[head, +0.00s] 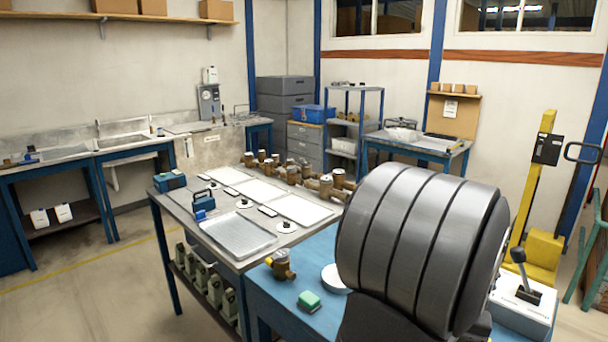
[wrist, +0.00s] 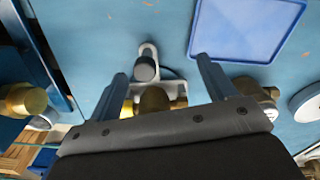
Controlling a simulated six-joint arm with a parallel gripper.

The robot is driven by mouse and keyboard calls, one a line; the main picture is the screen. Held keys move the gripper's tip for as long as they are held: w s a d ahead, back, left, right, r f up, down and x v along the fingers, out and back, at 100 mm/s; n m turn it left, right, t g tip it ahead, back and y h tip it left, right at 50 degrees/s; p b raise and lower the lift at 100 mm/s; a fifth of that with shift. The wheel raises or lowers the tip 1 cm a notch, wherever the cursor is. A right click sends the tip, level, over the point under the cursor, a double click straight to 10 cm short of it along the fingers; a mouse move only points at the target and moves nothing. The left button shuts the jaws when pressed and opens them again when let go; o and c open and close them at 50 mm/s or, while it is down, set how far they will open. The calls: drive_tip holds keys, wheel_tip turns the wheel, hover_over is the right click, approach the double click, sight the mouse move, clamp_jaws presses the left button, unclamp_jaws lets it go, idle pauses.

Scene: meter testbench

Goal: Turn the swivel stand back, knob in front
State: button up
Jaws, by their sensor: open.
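In the wrist view, a swivel stand with a grey metal bracket and a dark round knob (wrist: 145,68) sits on the blue bench. A brass meter body (wrist: 154,101) is right beside the knob, nearer my gripper's palm. My gripper (wrist: 163,67) is open, with one finger to the left of the knob and brass body and one to the right. Nothing is clamped, and I cannot tell whether a finger touches the stand. The palm hides the stand's near part. In the head view, my own grey arm blocks the stand and the gripper.
A blue tray (wrist: 246,28) lies beyond the right finger. Another brass meter (wrist: 250,88) and a white disc (wrist: 309,103) are to the right. In the head view, a brass meter (head: 281,265) and a green sponge (head: 309,301) occupy the blue bench (head: 273,297).

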drive_tip(key=shift+r, duration=2.75)
drive_tip(key=r+m, duration=0.1)
drive_tip(key=s+d+r+m, duration=0.1)
drive_tip(key=shift+d+r+m, duration=0.15)
drive_tip(key=shift+r+m, duration=0.05)
drive_tip(key=shift+m, duration=0.1)
drive_tip(key=shift+s+f, duration=0.1)
drive_tip(key=shift+f, duration=2.7)
drive_tip(key=shift+f, duration=0.25)
drive_tip(key=shift+f, duration=0.9)
